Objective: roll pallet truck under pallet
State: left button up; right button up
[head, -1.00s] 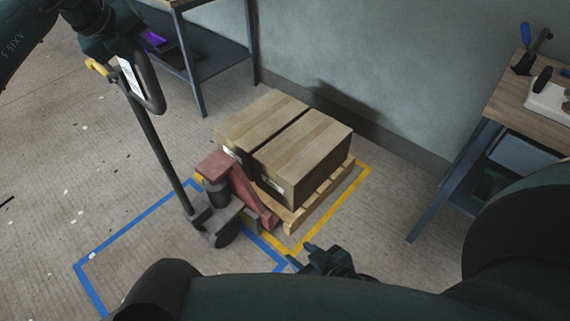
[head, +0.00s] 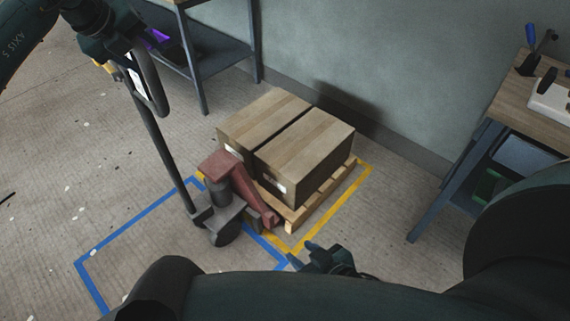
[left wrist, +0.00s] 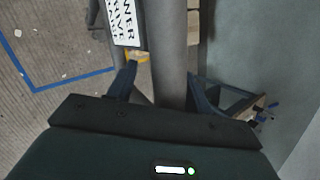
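The pallet truck has a red body (head: 222,165), a dark wheel (head: 226,232) and a long dark handle (head: 155,135) that leans up to the left. Its fork side faces the wooden pallet (head: 318,200). The forks are mostly hidden by the body, the pallet and the boxes, so I cannot tell how deep they are. Two cardboard boxes (head: 262,118) (head: 308,150) sit on the pallet. My left gripper (left wrist: 168,82) has its fingers either side of the handle's grey grip bar (left wrist: 168,45) and appears shut on it. My right gripper (head: 300,254) is empty, fingers apart, near the yellow outline's front corner.
A yellow floor outline (head: 350,197) surrounds the pallet, and a blue outline (head: 128,222) lies at its left. The wall (head: 350,60) is behind. A shelf table (head: 205,60) stands at the back left, a workbench (head: 500,100) at the right.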

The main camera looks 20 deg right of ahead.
pick_arm(q)
jog(key=shift+s+d+r, duration=0.1)
jog(key=shift+r, duration=0.15)
jog(key=w+r+p+v, duration=0.1)
jog(key=p+v, duration=0.4)
jog(key=v, duration=1.1)
jog(key=shift+w+d+r, duration=0.25)
jog(key=shift+w+r, duration=0.2)
jog(key=shift+r, duration=0.1)
pick_arm(e)
jog(key=r, duration=0.2)
jog(key=s+r, duration=0.1)
jog(key=r, duration=0.1)
jog(key=shift+a+r, duration=0.1)
jog(key=shift+r, duration=0.05)
